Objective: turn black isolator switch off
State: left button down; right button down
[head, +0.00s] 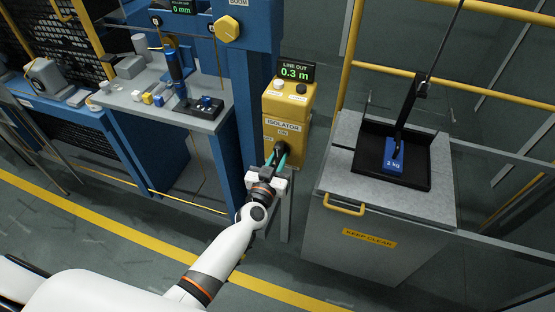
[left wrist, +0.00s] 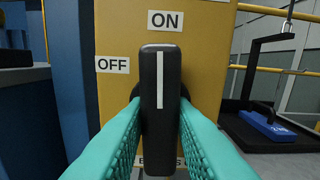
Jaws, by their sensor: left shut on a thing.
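The black isolator switch (left wrist: 161,105) fills the middle of the left wrist view. Its handle stands upright, and the white line on it points up at the ON label (left wrist: 165,21). The OFF label (left wrist: 112,65) is to its left on the yellow isolator box (left wrist: 205,50). My left gripper (left wrist: 160,140) has its teal fingers closed on both sides of the handle. My right gripper is not in view.
A display reading 0.3 m (head: 295,71) tops the yellow box. On the right, a blue 2 kg weight (head: 393,158) sits in a black tray on a grey cabinet (head: 345,235) marked KEEP CLEAR. A blue post stands beside the box.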

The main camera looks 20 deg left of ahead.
pick_arm(q)
jog(key=n, duration=0.3)
jog(key=shift+n, duration=0.4)
jog(key=n, duration=0.4)
jog(key=shift+n, duration=0.3)
jog(key=n+b, duration=0.1)
jog(key=n, duration=0.3)
jog(key=shift+n, duration=0.3)
jog(key=shift+n+b, duration=0.4)
jog(key=shift+n, duration=1.7)
jog(key=shift+d, duration=0.1)
jog(key=c, duration=1.2)
grip_release()
jog(key=shift+c, duration=0.2)
jog(key=shift+s, duration=0.1)
